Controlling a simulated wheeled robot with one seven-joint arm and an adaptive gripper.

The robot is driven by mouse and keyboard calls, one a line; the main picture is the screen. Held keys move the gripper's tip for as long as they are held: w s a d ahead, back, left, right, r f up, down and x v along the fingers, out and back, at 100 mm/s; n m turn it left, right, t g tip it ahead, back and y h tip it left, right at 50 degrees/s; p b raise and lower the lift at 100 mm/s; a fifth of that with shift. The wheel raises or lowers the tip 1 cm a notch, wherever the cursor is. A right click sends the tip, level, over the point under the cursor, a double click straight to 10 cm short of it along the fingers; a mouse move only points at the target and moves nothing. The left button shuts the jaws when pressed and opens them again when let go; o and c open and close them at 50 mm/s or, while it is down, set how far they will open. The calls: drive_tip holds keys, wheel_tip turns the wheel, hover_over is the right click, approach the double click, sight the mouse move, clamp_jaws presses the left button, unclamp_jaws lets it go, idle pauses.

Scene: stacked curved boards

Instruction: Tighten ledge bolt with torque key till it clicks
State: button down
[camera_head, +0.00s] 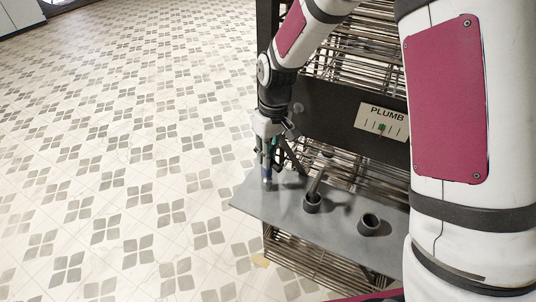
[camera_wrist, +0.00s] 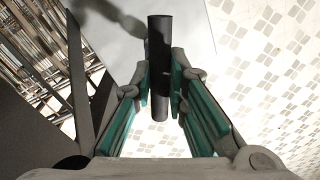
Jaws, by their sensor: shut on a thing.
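My gripper (camera_head: 268,158) is at the left end of the grey ledge (camera_head: 340,240) in the head view. In the wrist view its teal-padded fingers (camera_wrist: 160,85) are shut on a dark cylindrical handle (camera_wrist: 159,40), which I take to be the torque key. The ledge bolt is not clearly visible.
Two dark round cups (camera_head: 312,204) (camera_head: 369,224) stand on the ledge to the right; a grey rod leans from the left one. A dark panel with a "PLUMB" gauge (camera_head: 381,122) and wire racks (camera_head: 350,60) stand behind. Open patterned floor (camera_head: 120,150) lies left.

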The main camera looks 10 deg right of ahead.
drive_tip(key=c, duration=2.3)
unclamp_jaws()
drive_tip(key=shift+f+b, duration=0.3)
drive_tip(key=shift+f, duration=0.75)
clamp_jaws()
